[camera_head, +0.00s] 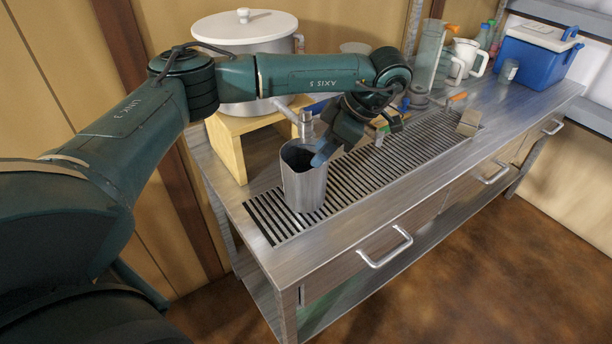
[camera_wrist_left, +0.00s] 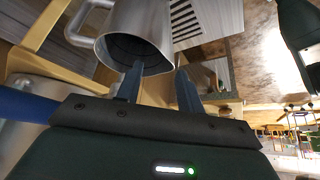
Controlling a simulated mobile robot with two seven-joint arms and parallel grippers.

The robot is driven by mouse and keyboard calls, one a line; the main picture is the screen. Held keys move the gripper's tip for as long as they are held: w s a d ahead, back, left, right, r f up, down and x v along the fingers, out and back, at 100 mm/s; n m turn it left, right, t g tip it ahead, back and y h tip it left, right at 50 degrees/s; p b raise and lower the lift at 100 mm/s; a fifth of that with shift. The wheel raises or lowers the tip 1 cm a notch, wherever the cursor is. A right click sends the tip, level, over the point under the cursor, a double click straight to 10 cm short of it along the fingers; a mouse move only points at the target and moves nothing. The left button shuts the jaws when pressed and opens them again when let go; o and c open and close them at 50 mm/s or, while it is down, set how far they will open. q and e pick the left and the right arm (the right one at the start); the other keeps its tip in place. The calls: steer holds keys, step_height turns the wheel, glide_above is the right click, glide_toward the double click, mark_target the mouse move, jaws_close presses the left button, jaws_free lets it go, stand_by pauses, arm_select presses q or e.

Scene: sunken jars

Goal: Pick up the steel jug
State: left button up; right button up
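The steel jug (camera_head: 303,186) stands upright on the slotted drain grate at the near end of the steel counter. My left gripper (camera_head: 322,152) is at the jug's upper right side, close to its rim. In the left wrist view, the jug (camera_wrist_left: 148,28) shows its open mouth and a handle on the left. There the left gripper (camera_wrist_left: 157,78) has its two fingers apart, one overlapping the mouth and one just past the wall. I cannot tell whether either finger touches the jug. My right gripper is not in view.
A large lidded pot (camera_head: 245,32) with a tap stands on a wooden stand (camera_head: 228,150) behind the jug. The drain grate (camera_head: 400,150) runs on to the right, mostly clear. White jugs (camera_head: 466,58) and a blue cooler (camera_head: 535,58) stand at the far end.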

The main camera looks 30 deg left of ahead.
mark_target(310, 169)
arm_select(q)
steer(key=x, duration=0.3)
steer(key=shift+f, duration=0.1)
steer(key=shift+p+x, duration=0.3)
steer(key=shift+x, duration=2.4)
steer(key=shift+d+f, duration=0.1)
steer(key=shift+d, duration=0.1)
steer(key=shift+c, duration=0.5)
steer(key=c, duration=0.7)
jaws_close()
steer(key=shift+s+d, duration=0.1)
steer(key=shift+s, duration=0.05)
